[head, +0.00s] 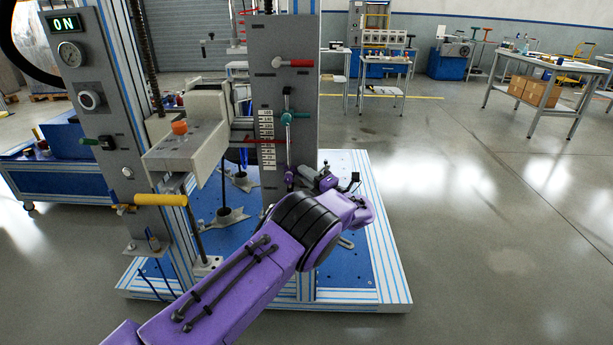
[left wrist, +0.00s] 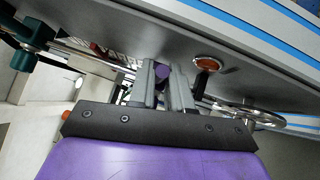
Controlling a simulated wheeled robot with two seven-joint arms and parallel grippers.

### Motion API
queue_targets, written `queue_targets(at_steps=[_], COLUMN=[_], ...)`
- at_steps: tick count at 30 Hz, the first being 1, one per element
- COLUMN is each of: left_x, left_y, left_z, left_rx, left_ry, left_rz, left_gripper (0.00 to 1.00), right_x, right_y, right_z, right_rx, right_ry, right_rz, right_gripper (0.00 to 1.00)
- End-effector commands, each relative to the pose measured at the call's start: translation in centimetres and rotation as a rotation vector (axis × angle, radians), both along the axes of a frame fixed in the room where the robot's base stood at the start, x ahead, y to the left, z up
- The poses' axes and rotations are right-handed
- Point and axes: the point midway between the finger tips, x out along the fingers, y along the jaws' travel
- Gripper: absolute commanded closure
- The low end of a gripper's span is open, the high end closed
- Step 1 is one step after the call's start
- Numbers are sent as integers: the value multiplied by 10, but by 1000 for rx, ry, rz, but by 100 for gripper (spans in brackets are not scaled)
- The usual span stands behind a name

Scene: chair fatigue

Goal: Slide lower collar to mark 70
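A small purple collar or knob (head: 289,178) sits low on the upright grey panel, below a teal-green collar with a lever (head: 288,118). A strip of white scale labels (head: 266,125) runs beside them; its numbers are too small to read. My left gripper (head: 302,180) reaches in at the purple piece from the right. In the left wrist view the purple piece (left wrist: 162,72) lies between the two grey fingers (left wrist: 165,85). The gap is narrow, but I cannot tell if both fingers press on it. My right gripper is not in view.
A red-handled lever (head: 294,63) is above on the panel. A grey block with an orange knob (head: 180,128) and a yellow handle (head: 160,199) stand to the left. The blue base plate (head: 350,170) lies below.

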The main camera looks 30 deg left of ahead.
Motion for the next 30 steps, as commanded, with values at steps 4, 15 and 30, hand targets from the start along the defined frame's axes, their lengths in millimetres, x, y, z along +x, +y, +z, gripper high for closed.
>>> queue_targets(at_steps=[4, 15, 30], left_x=[0, 0, 0], left_y=[0, 0, 0], left_z=[0, 54, 61], left_rx=[0, 1, 1], left_ry=[0, -1, 1], left_rz=[0, 1, 0], left_gripper=[100, 100, 60], right_x=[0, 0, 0], right_y=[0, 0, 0], right_z=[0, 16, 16], right_rx=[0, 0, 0], right_ry=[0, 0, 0], right_rz=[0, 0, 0], right_gripper=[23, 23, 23])
